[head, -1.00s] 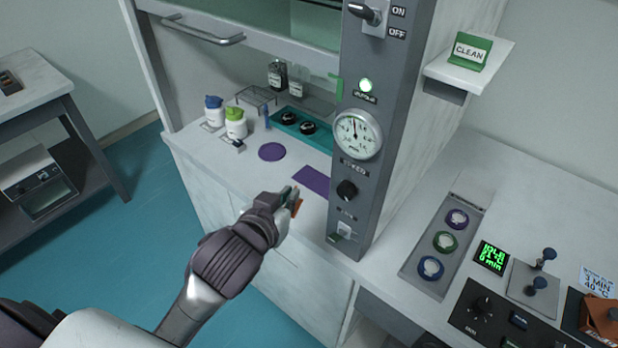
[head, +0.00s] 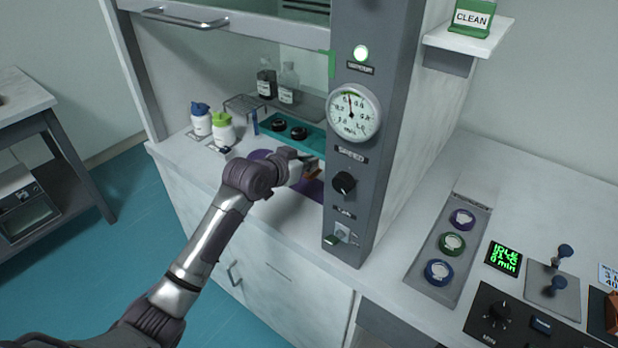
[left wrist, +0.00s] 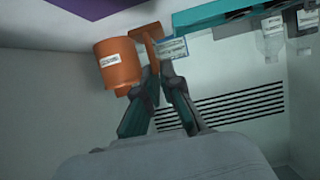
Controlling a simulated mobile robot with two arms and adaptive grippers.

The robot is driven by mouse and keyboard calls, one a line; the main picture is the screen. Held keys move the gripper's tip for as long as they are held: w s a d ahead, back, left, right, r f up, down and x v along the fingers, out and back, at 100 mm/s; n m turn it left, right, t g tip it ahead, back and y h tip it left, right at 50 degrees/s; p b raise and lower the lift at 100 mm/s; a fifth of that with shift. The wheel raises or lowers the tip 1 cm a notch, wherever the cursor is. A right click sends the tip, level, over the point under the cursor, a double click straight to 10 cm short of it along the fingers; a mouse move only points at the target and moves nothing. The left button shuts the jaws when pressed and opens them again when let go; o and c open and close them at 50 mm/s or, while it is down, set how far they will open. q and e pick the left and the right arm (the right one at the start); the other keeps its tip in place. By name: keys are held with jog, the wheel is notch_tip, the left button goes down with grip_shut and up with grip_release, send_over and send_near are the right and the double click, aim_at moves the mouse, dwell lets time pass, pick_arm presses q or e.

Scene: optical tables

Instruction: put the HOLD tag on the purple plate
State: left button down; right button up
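My left gripper (head: 306,166) is inside the hood, over the bench. My right gripper is out of view.
A teal tray (head: 312,142) with black round pieces lies behind the gripper. White bottles with blue (head: 201,120) and green (head: 223,130) caps stand at left. The grey gauge column (head: 352,200) stands close to the gripper's right. A CLEAN tag (head: 472,18) stands on a shelf.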

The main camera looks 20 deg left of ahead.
aim_at(307, 176)
pick_arm(q)
jog(key=shift+f, duration=0.7)
notch_tip(307, 176, down, 3)
jog(key=c, duration=1.3)
grip_release()
jog(key=shift+f, duration=0.1)
